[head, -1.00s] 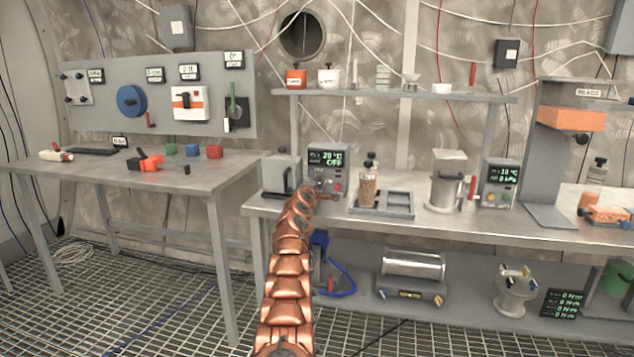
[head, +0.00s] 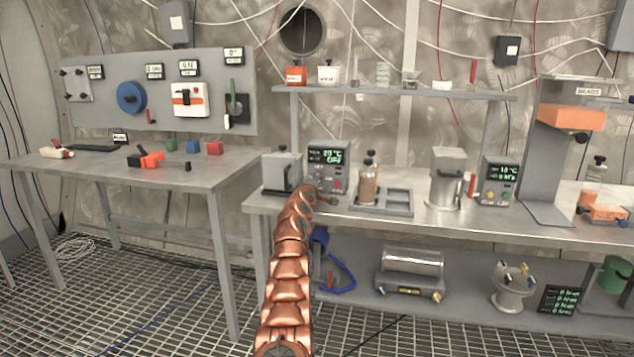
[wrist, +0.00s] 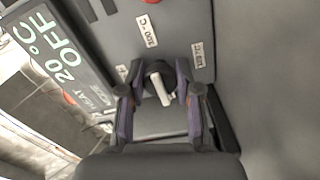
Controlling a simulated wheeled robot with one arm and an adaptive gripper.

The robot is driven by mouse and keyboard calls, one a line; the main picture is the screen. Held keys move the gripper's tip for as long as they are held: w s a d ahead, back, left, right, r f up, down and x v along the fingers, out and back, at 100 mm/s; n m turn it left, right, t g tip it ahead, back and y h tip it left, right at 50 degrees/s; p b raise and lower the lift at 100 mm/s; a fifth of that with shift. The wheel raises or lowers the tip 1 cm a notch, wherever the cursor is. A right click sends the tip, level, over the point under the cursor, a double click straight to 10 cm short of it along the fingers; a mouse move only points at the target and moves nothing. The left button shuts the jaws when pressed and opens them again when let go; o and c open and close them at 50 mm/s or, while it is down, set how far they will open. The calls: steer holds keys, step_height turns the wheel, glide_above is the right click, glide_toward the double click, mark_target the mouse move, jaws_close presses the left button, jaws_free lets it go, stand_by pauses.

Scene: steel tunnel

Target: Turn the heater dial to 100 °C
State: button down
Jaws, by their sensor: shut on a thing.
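The heater (head: 322,158) is a grey box on the right bench, and its green display (head: 327,156) reads 20 °C and OFF. The wrist view also shows this display (wrist: 52,48), turned sideways. The heater dial (wrist: 158,84) is dark and round with a white pointer bar, which points down and slightly right in the wrist view. Small white labels (wrist: 147,30) surround it; one seems to read 100 °C. My gripper (wrist: 156,90) is shut on the dial, one finger on each side. In the head view my copper arm ends at the heater's front, and the dial is hard to make out.
A grey lidded container (head: 282,172) stands left of the heater. A grey tray (head: 400,204) with a bottle (head: 369,182) is at its right, close to my arm. A shelf (head: 450,97) runs above. The left table (head: 150,180) holds coloured blocks.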

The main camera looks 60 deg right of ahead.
steer(key=c, duration=0.8)
jaws_free()
steer(key=shift+a, duration=0.2)
steer(key=shift+a, duration=0.1)
steer(key=shift+v, duration=3.45)
steer(key=shift+s, duration=0.1)
steer(key=shift+r, duration=0.15)
